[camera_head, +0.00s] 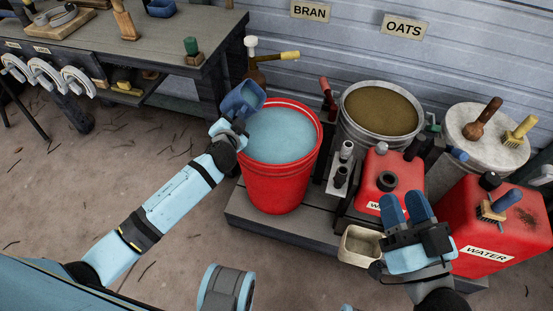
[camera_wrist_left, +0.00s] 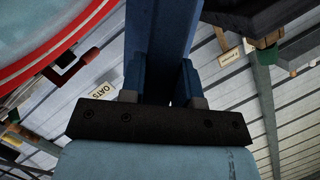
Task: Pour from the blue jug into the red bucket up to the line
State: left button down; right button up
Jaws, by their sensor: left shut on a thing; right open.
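The red bucket (camera_head: 277,188) stands on a low grey platform, filled with light blue water to a little below its rim. No fill line can be made out. The blue jug (camera_head: 243,98) is at the bucket's back left rim, tilted; no stream of water can be seen. My left gripper (camera_head: 230,131) is shut on the jug. In the left wrist view the blue jug (camera_wrist_left: 160,45) is between the fingers and the red bucket's rim (camera_wrist_left: 62,48) is at upper left. My right gripper (camera_head: 406,210) is open and empty, in front of the red water cans.
Two red water cans (camera_head: 492,225) (camera_head: 377,165), a metal bin of brown feed (camera_head: 345,128) and a lidded bin with brushes (camera_head: 470,120) crowd the right. A small beige box (camera_head: 358,245) sits at the platform's front. A workbench (camera_head: 170,50) stands upper left.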

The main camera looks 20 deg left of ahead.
pick_arm(q)
jog(key=shift+f+m+y+b, duration=0.2)
jog(key=shift+m+y+b, duration=0.15)
jog(key=shift+m, duration=0.25)
jog(key=shift+r, duration=0.1)
pick_arm(e)
jog(key=shift+a+r, duration=0.2)
jog(key=shift+a, duration=0.05)
jog(key=shift+d+f, duration=0.15)
pick_arm(q)
jog(key=shift+d+t, duration=0.1)
jog(key=shift+t, duration=0.2)
jog(key=shift+f+m+b, duration=0.35)
jog(key=shift+m, duration=0.15)
jog(key=shift+d+y, duration=0.1)
jog(key=shift+y, duration=0.15)
pick_arm(e)
jog(key=shift+f, duration=0.55)
jog(key=shift+r, duration=0.15)
